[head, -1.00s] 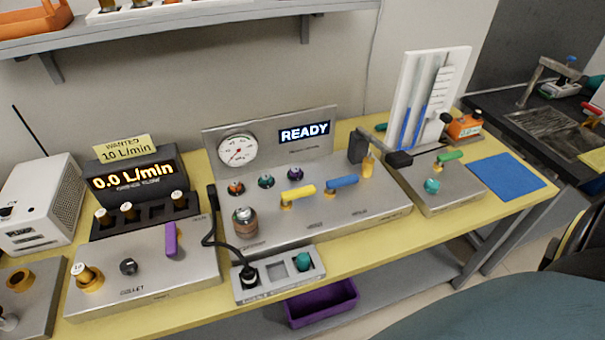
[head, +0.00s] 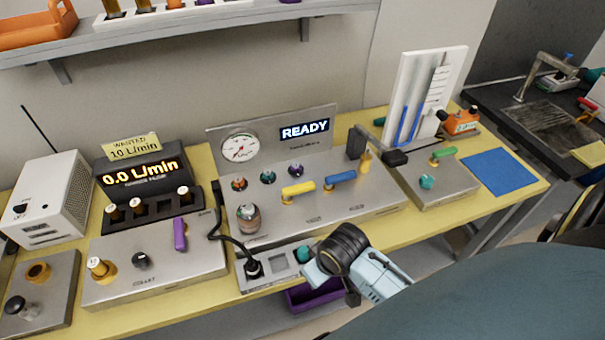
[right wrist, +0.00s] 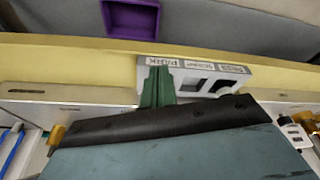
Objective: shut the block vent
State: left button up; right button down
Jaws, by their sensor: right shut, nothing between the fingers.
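The main steel block (head: 365,203) has a yellow lever (head: 298,190) and a blue lever (head: 341,179) on its top, both lying along the block. I cannot read which lever is marked as the vent. A dial gauge (head: 239,147) and a lit READY sign (head: 304,130) are on its back panel. My right gripper (head: 312,272) is at the bench's front edge, beside the small tray and apart from the levers. In the right wrist view its fingers (right wrist: 158,78) are together and empty, with the tray beyond them. My left gripper is out of view.
A black cable loops beside a brass-based jar (head: 248,218). A flow unit with purple lever (head: 180,234) stands left, a tube stand (head: 428,100) right. A purple bin (right wrist: 131,18) sits below.

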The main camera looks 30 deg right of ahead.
jog(key=m, duration=0.1)
send_near(299, 191)
jog(key=shift+h, duration=0.3)
jog(key=s+a+f, duration=0.1)
jog(key=s+f, duration=0.1)
jog(key=s+a+f, duration=0.1)
jog(key=f, duration=0.1)
jog(key=s+a+f, duration=0.2)
jog(key=f, duration=0.1)
jog(key=shift+s+p, duration=0.3)
jog(key=w+d+r+m, duration=0.3)
jog(key=w+d+r, duration=0.4)
jog(key=w, duration=0.4)
jog(key=shift+w+r+t, duration=0.3)
jog(key=shift+w+r, duration=0.1)
jog(key=shift+r, duration=0.5)
jog(key=shift+h, duration=0.3)
jog(key=b+x, duration=0.1)
jog(key=x, duration=0.9)
jog(key=shift+s+a+b, duration=0.1)
jog(key=shift+b, duration=0.3)
jog(key=shift+s+a+p, duration=0.15)
jog(key=shift+s+p, duration=0.5)
jog(key=shift+s+a+p, duration=0.15)
jog(key=shift+s+p, duration=0.3)
jog(key=shift+s, duration=0.4)
jog(key=shift+s+a, duration=0.15)
jog(key=shift+s, duration=0.3)
